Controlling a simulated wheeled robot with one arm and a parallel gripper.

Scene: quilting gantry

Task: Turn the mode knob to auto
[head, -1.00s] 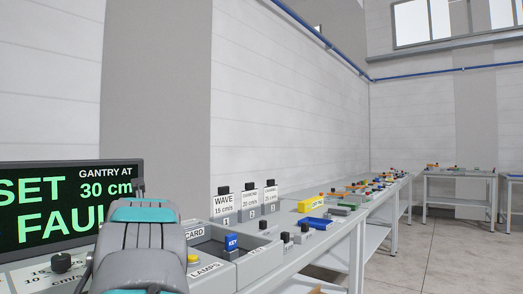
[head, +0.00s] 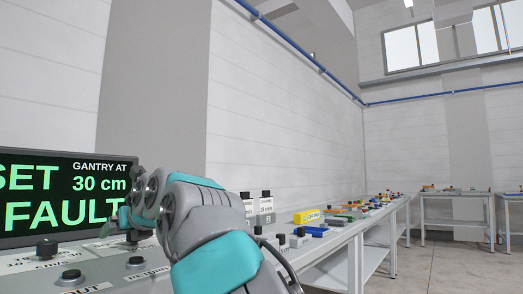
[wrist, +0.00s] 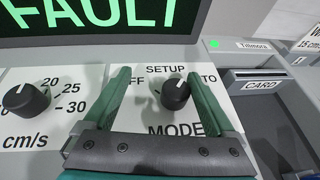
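The mode knob (wrist: 176,94) is black and round with a white pointer line. In the wrist view it sits above the word MODE, with SETUP above it and partly hidden OFF and AUTO labels at its sides. Its pointer line faces up, towards SETUP. My gripper (wrist: 159,74) is open, with one green finger on each side of the knob. In the head view my gripper (head: 126,222) is low over the panel in front of the display, and my wrist hides much there.
A display (head: 68,196) behind the panel reads FAULT and GANTRY AT 30 cm. A speed knob (wrist: 26,99) stands left of my gripper. A CARD slot (wrist: 256,84) lies to the right. A long bench with small coloured items runs away along the wall.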

